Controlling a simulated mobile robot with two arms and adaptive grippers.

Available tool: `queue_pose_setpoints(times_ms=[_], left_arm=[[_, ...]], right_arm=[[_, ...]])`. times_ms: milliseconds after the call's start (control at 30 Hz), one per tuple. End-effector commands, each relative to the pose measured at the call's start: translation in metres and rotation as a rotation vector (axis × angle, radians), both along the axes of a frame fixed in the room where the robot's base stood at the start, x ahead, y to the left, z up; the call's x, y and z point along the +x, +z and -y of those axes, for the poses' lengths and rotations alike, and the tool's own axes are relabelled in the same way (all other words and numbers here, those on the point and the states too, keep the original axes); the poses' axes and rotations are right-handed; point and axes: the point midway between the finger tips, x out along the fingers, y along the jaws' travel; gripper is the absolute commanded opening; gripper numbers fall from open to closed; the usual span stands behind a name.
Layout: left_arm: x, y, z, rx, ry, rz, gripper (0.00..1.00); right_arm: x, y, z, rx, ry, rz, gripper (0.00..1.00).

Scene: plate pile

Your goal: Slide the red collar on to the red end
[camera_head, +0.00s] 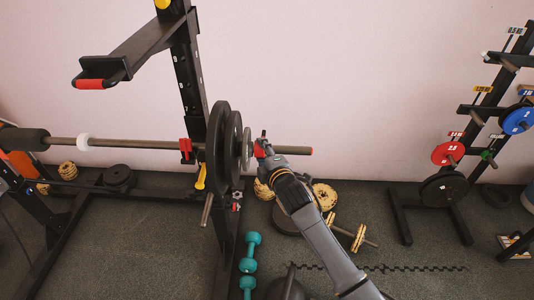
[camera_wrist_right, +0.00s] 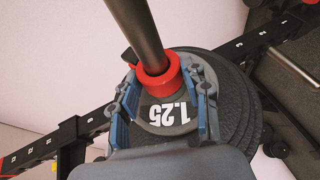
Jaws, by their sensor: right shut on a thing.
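The red collar (camera_head: 260,149) is around the bar's right sleeve, close against the small grey plate (camera_head: 247,148). The wrist view shows the red collar (camera_wrist_right: 158,80) ringing the dark bar (camera_wrist_right: 140,35), in front of a plate marked 1.25 (camera_wrist_right: 168,114). My right gripper (camera_head: 264,146) is at the collar, shut on it; its blue-grey fingers (camera_wrist_right: 165,98) lie on either side in the wrist view. My left gripper is not in view.
Large black plates (camera_head: 217,148) sit on the bar beside the rack upright (camera_head: 189,75). A plate tree (camera_head: 484,125) stands at the right. Teal dumbbells (camera_head: 249,252) and yellow-edged weights (camera_head: 325,196) lie on the floor. The space right of the bar end is clear.

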Motion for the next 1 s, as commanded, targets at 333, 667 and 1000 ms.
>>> queue_pose_setpoints(times_ms=[333, 667, 1000], left_arm=[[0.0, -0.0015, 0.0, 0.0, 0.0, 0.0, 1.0], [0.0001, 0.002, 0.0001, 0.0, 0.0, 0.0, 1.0], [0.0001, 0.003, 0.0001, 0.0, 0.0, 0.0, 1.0]], right_arm=[[-0.0001, 0.0008, -0.0079, 0.001, 0.001, 0.001, 0.13], [-0.0005, 0.002, -0.0082, 0.0, 0.002, 0.002, 0.13], [-0.0008, 0.0012, -0.0086, 0.002, 0.003, 0.002, 0.55]])
